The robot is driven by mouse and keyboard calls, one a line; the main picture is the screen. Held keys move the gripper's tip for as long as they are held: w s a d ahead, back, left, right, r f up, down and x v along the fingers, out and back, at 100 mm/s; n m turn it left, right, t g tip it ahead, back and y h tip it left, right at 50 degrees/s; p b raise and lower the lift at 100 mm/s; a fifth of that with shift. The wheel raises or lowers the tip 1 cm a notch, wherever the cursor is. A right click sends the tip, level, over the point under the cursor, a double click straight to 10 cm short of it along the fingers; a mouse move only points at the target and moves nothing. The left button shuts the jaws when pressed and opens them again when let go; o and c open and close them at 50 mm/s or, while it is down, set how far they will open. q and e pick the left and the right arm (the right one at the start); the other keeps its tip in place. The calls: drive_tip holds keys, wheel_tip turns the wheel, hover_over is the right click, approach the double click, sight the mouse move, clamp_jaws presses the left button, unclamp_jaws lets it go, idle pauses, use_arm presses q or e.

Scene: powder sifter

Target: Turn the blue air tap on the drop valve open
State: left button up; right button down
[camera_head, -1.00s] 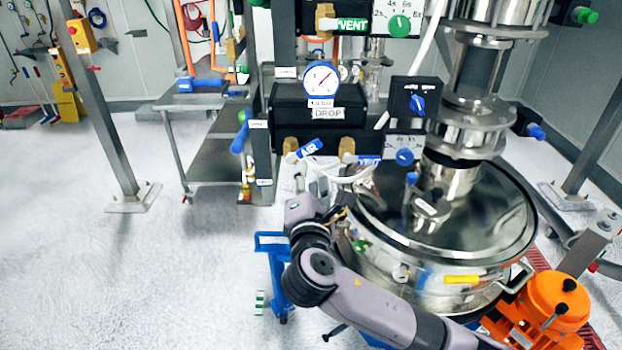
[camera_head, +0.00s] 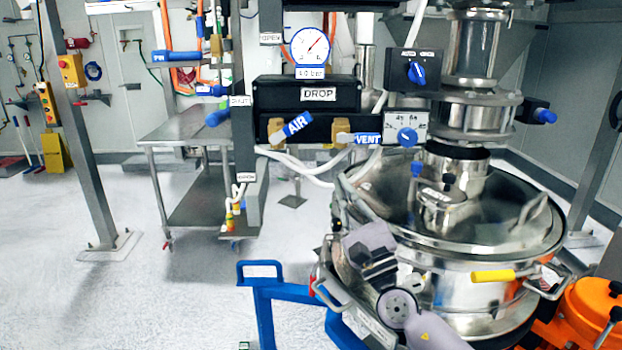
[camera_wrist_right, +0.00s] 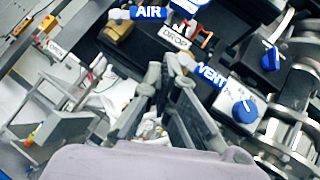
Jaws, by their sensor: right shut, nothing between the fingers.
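The blue air tap (camera_head: 297,124) is a lever labelled AIR on a brass fitting below the DROP box (camera_head: 306,93). Its lever slants up to the right. In the wrist view the tap (camera_wrist_right: 149,12) is at the top, beyond my fingers and apart from them. My right gripper (camera_head: 368,245) is below and right of the tap, in front of the steel vessel. In the wrist view its fingers (camera_wrist_right: 162,75) are together and empty, pointing between the AIR and VENT levers. My left gripper is not in view.
A blue VENT lever (camera_head: 366,139) and a dial with a blue knob (camera_head: 407,136) sit right of the tap. White hoses (camera_head: 300,167) hang below. The steel vessel (camera_head: 470,265) fills the lower right. A blue frame (camera_head: 262,285) stands at the front; floor at left is clear.

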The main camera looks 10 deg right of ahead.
sight(290, 129)
use_arm(q)
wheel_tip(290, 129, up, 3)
drive_tip(key=p, duration=0.4)
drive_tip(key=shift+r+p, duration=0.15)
drive_tip(key=shift+p, duration=0.2)
use_arm(e)
drive_tip(key=w+a+r+n+g+y, duration=0.1)
drive_tip(key=w+a+r+n, duration=0.2)
drive_tip(key=w+r, duration=0.3)
drive_tip(key=w+a, duration=0.1)
drive_tip(key=w, duration=0.1)
drive_tip(key=shift+w+a+y, duration=0.2)
drive_tip(key=shift+w+y, duration=0.1)
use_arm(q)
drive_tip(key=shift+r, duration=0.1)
use_arm(e)
drive_tip(key=shift+r+n, duration=0.15)
drive_tip(key=shift+n, duration=0.15)
use_arm(q)
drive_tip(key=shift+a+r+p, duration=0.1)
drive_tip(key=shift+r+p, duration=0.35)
drive_tip(key=shift+p, duration=0.05)
use_arm(e)
drive_tip(key=shift+d+r+n+g+y, duration=0.1)
drive_tip(key=shift+r+n+g+y, duration=0.15)
drive_tip(key=shift+n+g+y, duration=0.2)
